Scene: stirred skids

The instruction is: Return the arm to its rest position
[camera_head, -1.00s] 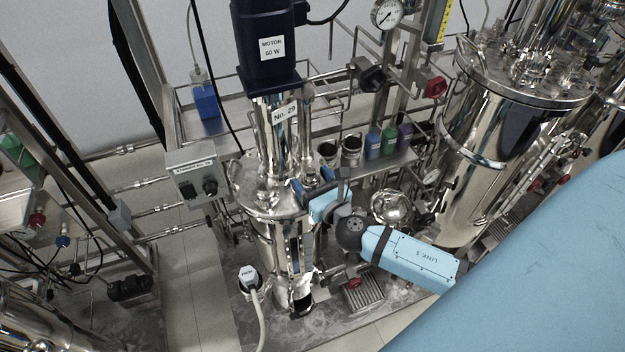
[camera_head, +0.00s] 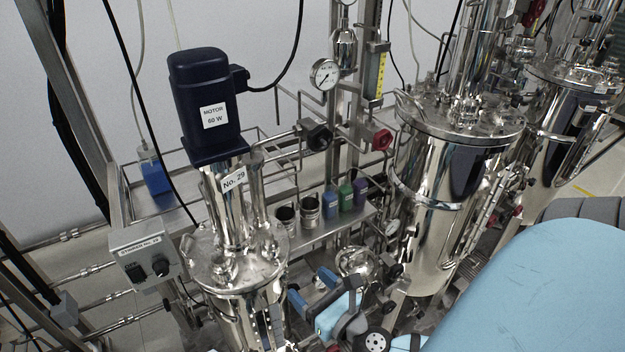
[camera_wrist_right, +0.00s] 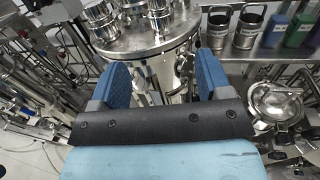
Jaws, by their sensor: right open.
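My right gripper (camera_head: 312,291) is at the lower middle of the head view, to the right of the steel vessel No. 29 (camera_head: 238,262). In the right wrist view its two blue fingers (camera_wrist_right: 160,85) stand wide apart with nothing held between them. The vessel's lid (camera_wrist_right: 140,38) shows beyond the fingers in that view. My left gripper is not in either view.
A dark motor (camera_head: 205,105) stands on the vessel. A control box (camera_head: 143,255) is at left. A shelf (camera_head: 312,238) holds steel cups (camera_head: 309,210) and coloured bottles (camera_head: 346,195). A larger steel tank (camera_head: 425,215) stands at right. Pipes and valves crowd the space.

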